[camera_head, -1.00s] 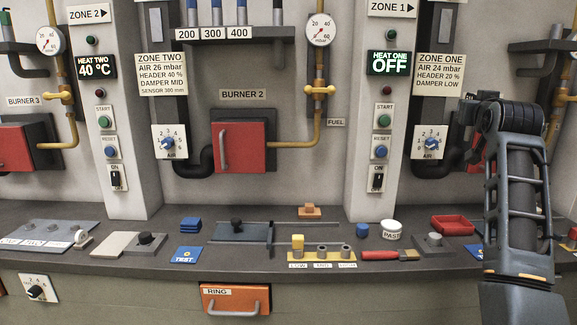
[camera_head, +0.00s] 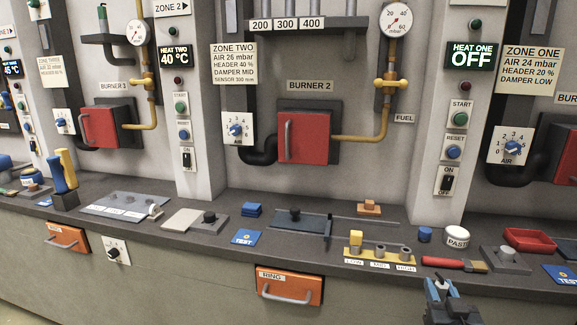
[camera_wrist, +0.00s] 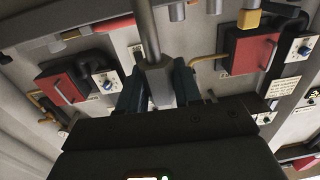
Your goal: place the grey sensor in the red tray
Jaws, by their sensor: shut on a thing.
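My gripper (camera_head: 440,290) is low at the front of the bench in the head view, at the bottom edge of the picture. In the wrist view its two dark blue fingers (camera_wrist: 158,90) are shut on the grey sensor (camera_wrist: 156,78), a hexagonal grey body with a long grey rod extending away from it. The red tray (camera_head: 530,241) lies on the bench top to the right of my gripper and farther back. The tray looks empty in the head view and I cannot pick it out in the wrist view.
A red-handled brush (camera_head: 443,262), a white paste pot (camera_head: 457,237) and a grey block with a knob (camera_head: 506,259) lie between my gripper and the tray. A yellow rack (camera_head: 380,257) stands to the left. A blue TEST card (camera_head: 562,274) lies right of the block.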

